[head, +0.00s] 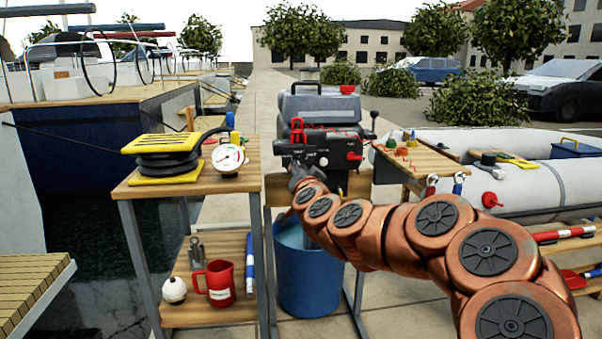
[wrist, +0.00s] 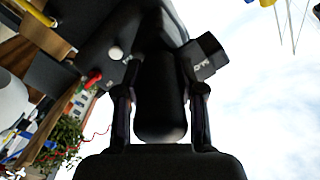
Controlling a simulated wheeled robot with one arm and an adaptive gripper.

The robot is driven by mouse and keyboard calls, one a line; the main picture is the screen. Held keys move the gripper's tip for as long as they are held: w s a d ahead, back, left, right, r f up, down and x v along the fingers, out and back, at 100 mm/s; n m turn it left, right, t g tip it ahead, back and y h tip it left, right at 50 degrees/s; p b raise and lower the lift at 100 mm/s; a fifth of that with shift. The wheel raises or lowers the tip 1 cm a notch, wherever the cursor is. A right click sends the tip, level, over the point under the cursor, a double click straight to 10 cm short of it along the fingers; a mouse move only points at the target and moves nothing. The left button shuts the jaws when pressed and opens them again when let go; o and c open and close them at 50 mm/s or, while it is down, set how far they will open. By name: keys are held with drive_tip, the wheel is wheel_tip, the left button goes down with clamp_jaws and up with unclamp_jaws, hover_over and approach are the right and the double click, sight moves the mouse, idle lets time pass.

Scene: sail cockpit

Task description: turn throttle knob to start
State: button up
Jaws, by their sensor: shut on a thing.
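The outboard engine (head: 320,112), dark grey with a black control box, stands on a wooden bench in the middle of the head view. My gripper (head: 298,172) is at the lower left front of that box. In the wrist view my gripper (wrist: 161,105) has one finger on each side of a black, rounded, elongated grip, the throttle knob (wrist: 160,90), and is shut on it. In the head view my gripper and arm hide the knob. Its turning mark cannot be read.
A white button (head: 323,162) and a red lever (head: 355,156) are on the box beside my gripper. A blue bucket (head: 308,280) stands below. An inflatable boat (head: 530,190) lies right.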

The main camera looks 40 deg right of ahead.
drive_tip(key=shift+m, duration=1.1)
drive_tip(key=o, duration=1.1)
drive_tip(key=shift+o, duration=0.2)
drive_tip(key=v, duration=0.5)
drive_tip(key=shift+v, duration=1.25)
